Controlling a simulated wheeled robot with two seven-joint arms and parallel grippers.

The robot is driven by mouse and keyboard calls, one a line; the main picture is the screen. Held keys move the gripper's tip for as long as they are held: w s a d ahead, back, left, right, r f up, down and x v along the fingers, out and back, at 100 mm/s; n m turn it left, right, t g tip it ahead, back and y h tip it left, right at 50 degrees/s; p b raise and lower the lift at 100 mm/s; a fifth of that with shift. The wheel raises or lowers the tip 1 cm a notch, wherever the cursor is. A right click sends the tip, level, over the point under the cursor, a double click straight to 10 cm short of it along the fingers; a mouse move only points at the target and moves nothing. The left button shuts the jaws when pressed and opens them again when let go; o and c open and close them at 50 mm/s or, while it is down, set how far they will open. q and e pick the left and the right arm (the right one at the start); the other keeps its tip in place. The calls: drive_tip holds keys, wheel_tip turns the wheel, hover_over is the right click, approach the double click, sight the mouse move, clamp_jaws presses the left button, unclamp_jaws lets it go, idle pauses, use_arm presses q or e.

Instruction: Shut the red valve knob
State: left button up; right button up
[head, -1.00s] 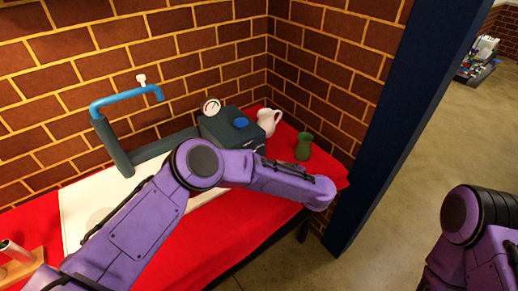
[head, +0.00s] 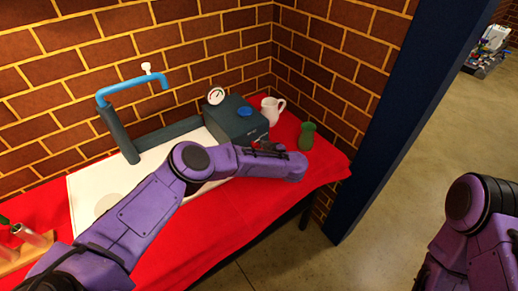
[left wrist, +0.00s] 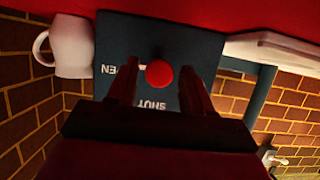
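The red valve knob (left wrist: 159,74) shows in the left wrist view on the face of a dark grey box (left wrist: 150,32). Upside-down letters beside it read SHUT, and others, partly covered, end in EN. My left gripper (left wrist: 158,88) is open, with one finger on each side of the knob in that view. I cannot tell whether the fingers touch it. In the head view the box (head: 232,119) stands at the back of the red table, with my left arm in front of its lower face. My right arm shows at the right edge; its gripper is out of view.
A white jug (head: 271,111) and a green vase (head: 306,136) stand right of the box. A gauge (head: 216,96) and blue knob (head: 244,112) are on the box. A blue pipe (head: 130,87) and white board (head: 88,195) are to the left. A dark blue post (head: 375,130) is at right.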

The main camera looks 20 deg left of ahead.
use_arm(q)
drive_tip(key=c, duration=0.7)
drive_tip(key=n+t+h+b, duration=0.1)
drive_tip(key=n, duration=0.1)
drive_tip(key=shift+f+n+t, duration=0.15)
drive_tip(key=shift+n+t, duration=0.15)
drive_tip(key=n+b, duration=0.1)
drive_tip(key=n+t+h+b, duration=0.1)
drive_tip(key=shift+s+f+n+t, duration=0.15)
drive_tip(key=shift+f+n+t, duration=0.05)
drive_tip(key=shift+n+t, duration=0.1)
drive_tip(key=shift+a+n+t+b, duration=0.1)
drive_tip(key=shift+n+t+b, duration=0.2)
drive_tip(key=shift+n+b, duration=0.55)
drive_tip(key=n+t+b, duration=0.1)
drive_tip(key=b, duration=0.1)
drive_tip(key=n+b, duration=0.2)
drive_tip(key=n+t+b, duration=0.1)
drive_tip(key=b, duration=0.1)
drive_tip(key=shift+s+f+n+t, duration=0.1)
drive_tip(key=shift+f+n+t, duration=0.15)
drive_tip(key=shift+f+t, duration=0.05)
drive_tip(key=shift+r+n+t+b, duration=0.1)
drive_tip(key=shift+n+t+b, duration=0.4)
drive_tip(key=shift+n+b, duration=0.75)
drive_tip(key=shift+b, duration=0.3)
